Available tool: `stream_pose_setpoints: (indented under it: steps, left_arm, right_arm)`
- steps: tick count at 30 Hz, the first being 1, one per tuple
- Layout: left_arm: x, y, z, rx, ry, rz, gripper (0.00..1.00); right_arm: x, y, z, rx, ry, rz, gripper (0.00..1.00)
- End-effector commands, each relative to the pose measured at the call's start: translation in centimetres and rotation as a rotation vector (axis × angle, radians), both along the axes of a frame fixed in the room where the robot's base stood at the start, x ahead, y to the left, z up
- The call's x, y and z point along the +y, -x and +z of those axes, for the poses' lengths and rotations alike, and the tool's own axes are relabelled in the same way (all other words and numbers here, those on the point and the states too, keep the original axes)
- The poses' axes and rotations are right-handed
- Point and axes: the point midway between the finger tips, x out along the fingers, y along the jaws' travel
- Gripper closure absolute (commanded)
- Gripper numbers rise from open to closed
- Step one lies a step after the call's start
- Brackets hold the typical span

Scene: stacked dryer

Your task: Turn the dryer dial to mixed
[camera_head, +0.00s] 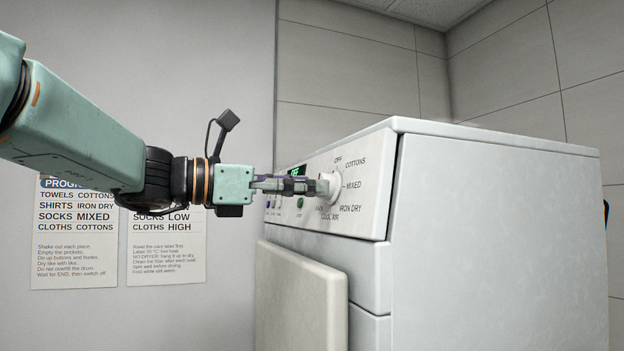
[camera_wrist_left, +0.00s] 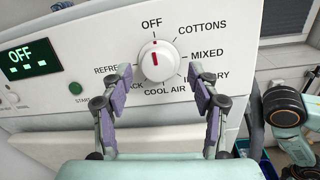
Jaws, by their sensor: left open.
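The white round dial (camera_wrist_left: 150,74) sits on the dryer's control panel (camera_wrist_left: 95,28). Its red mark points up toward OFF. The MIXED label (camera_wrist_left: 207,54) is to its right. The dial also shows in the head view (camera_head: 332,186), with MIXED (camera_head: 352,185) beside it. My left gripper (camera_wrist_left: 159,72) is open, with one finger on each side of the dial's lower part and gaps visible between fingers and dial. In the head view my left gripper (camera_head: 318,187) reaches the dial from the left. My right gripper is in neither view.
The display (camera_wrist_left: 28,58) reads OFF, and a green START button (camera_wrist_left: 75,88) is left of the dial. A pale door (camera_head: 300,300) is below the panel. Posters (camera_head: 75,232) hang on the left wall.

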Motion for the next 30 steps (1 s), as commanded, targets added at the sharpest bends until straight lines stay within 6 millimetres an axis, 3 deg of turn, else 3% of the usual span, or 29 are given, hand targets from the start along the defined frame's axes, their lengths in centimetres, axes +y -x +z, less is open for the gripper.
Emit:
stream_pose_setpoints:
  steps: [6, 14, 30]
  left_arm:
    - [-1.5, -0.9, 0.1, 0.0, -0.001, 0.001, 0.39]
    - [-1.6, -0.9, 0.0, 0.0, 0.0, 0.001, 0.39]
    - [-1.6, -0.9, 0.0, 0.0, -0.001, 0.0, 0.84]
  right_arm:
    - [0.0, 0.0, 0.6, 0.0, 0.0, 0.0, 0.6]
    - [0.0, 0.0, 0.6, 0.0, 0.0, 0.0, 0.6]
    - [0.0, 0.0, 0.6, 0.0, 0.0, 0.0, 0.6]
